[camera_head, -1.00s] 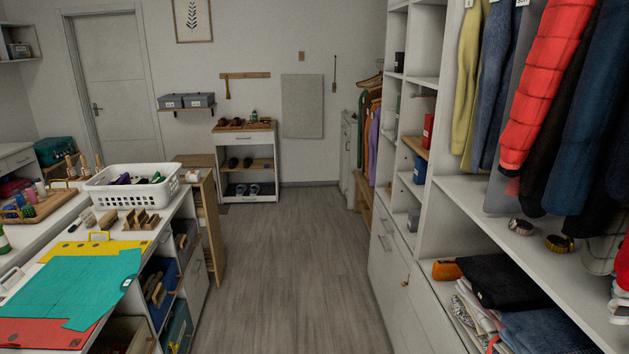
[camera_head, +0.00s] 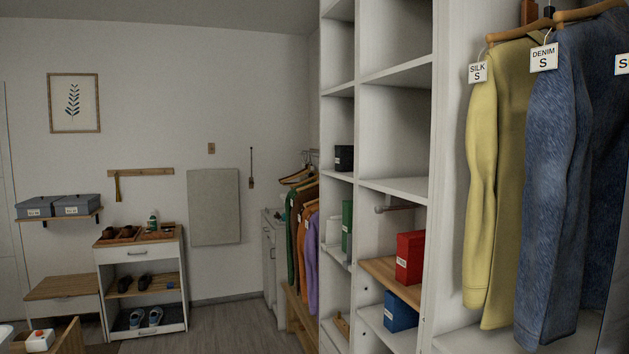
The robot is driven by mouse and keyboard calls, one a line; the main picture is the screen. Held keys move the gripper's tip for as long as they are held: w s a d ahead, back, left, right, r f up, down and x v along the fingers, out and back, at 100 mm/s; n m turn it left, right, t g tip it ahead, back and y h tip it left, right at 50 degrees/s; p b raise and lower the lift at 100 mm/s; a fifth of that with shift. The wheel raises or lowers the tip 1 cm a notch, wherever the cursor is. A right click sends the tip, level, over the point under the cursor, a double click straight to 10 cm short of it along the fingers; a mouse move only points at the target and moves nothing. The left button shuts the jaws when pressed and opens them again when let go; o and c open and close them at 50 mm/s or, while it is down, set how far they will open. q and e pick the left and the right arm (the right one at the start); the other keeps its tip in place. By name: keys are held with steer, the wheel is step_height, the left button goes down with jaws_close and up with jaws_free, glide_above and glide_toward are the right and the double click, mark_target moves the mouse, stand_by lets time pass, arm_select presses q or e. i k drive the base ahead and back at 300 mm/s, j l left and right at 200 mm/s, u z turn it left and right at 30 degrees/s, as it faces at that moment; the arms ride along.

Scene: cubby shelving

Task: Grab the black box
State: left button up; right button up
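A small black box (camera_head: 344,158) sits in a cubby in the far column of the white shelving, right of the picture's middle. It rests on that cubby's floor, next to the upright divider. Neither of my grippers shows in the head view.
The white shelving (camera_head: 396,187) also holds a red box (camera_head: 409,257), a blue box (camera_head: 401,311) and a green box (camera_head: 347,226). Hanging clothes (camera_head: 545,190) fill the right side. A shoe rack (camera_head: 142,255) stands at the back wall. The grey floor (camera_head: 235,325) between is clear.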

mark_target(344, 155)
steer(key=i+j+z, duration=0.35)
steer(key=i+j, duration=0.35)
steer(key=i+j+z, duration=0.15)
steer(key=i+j, duration=0.2)
steer(key=j, duration=0.25)
steer(key=i+j, duration=0.35)
steer(key=j, duration=0.15)
